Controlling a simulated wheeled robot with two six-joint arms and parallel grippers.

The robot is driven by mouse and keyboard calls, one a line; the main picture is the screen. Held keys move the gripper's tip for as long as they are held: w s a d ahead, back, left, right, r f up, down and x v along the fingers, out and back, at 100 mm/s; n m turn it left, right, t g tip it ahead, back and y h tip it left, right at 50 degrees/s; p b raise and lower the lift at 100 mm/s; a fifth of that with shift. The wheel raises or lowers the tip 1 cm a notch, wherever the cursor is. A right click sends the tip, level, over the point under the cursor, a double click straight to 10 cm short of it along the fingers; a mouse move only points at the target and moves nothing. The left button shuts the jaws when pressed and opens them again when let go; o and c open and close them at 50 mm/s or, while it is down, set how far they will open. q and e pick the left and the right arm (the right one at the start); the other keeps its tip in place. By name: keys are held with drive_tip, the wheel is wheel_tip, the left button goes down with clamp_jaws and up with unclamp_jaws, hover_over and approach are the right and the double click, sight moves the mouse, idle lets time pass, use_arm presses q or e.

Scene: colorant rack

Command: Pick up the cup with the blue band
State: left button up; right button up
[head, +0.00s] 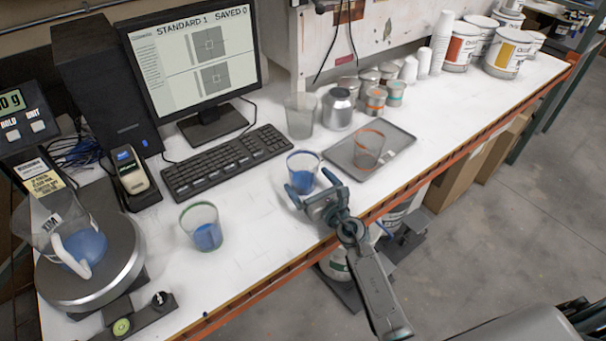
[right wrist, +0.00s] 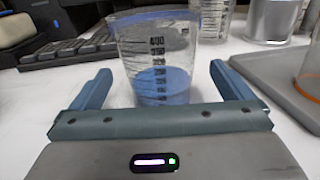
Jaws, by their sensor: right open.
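The cup with the blue band (head: 303,168) is clear, with blue liquid in the bottom, and stands upright on the white bench near its front edge. In the right wrist view the same cup (right wrist: 157,50) shows its blue rim band and measuring marks. My right gripper (head: 312,187) is open and empty at the near side of this cup. In the right wrist view its fingers (right wrist: 160,75) appear one on each side of the cup, with a gap at both sides. The gripper's body hides the cup's base there. My left gripper is out of view.
A green-banded cup (head: 203,232) with blue liquid stands to the left. A grey tray (head: 397,143) holding an orange-banded cup (head: 369,147) is close on the right. A clear cup (head: 300,117) stands behind, and a keyboard (head: 228,163) lies behind left.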

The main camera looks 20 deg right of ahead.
sight(296, 166)
drive_tip(key=shift+x, duration=1.85)
drive_tip(key=shift+r, duration=0.1)
drive_tip(key=c, duration=1.1)
drive_tip(key=shift+r, duration=0.15)
